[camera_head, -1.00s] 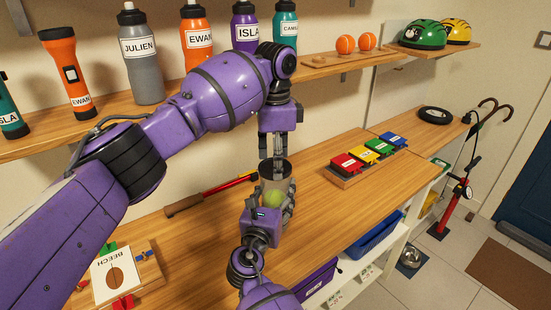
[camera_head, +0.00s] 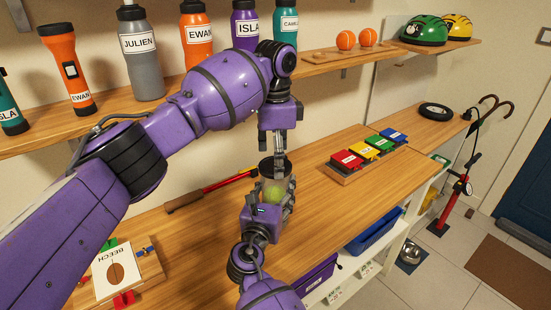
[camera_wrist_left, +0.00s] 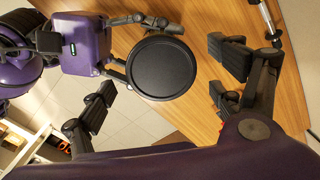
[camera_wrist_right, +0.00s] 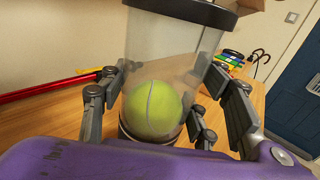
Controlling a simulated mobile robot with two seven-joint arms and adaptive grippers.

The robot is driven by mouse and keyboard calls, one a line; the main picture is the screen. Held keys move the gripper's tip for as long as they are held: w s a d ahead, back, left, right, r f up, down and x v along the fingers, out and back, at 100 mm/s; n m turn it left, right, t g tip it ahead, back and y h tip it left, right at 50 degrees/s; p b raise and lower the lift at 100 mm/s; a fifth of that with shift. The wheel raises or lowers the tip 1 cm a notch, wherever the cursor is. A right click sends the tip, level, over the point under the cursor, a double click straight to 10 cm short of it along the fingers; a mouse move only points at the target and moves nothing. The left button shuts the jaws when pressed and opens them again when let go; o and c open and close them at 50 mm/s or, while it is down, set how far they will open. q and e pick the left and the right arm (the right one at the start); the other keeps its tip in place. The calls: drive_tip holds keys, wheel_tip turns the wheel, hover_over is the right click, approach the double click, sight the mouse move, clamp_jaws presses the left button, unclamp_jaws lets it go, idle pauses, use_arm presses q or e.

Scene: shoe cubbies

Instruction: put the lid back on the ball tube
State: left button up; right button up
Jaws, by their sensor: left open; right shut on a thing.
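The clear ball tube (camera_wrist_right: 165,55) stands upright with a yellow-green tennis ball (camera_wrist_right: 152,108) at its bottom. My right gripper (camera_head: 274,193) is shut around the tube's lower part. The black lid (camera_wrist_left: 162,67) covers the top of the tube, seen from above as a round disc with a raised rim. It shows in the right wrist view as a dark band (camera_wrist_right: 185,10) across the tube's top and looks about level there. My left gripper (camera_head: 280,155) is open above the lid, its fingers apart on either side in the left wrist view and not holding it.
A red and yellow tool (camera_head: 212,188) lies on the bench behind the tube. A rack of coloured blocks (camera_head: 370,150) stands to the right. A BEECH card on a board (camera_head: 118,272) is at the lower left. Bottles (camera_head: 142,55) line the shelf above.

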use_arm(q)
wheel_tip(320, 180, up, 12)
drive_tip(key=shift+f, duration=0.15)
idle(0.3)
use_arm(e)
drive_tip(key=o, duration=1.8)
drive_tip(key=shift+c, duration=0.2)
drive_tip(key=v, duration=1.2)
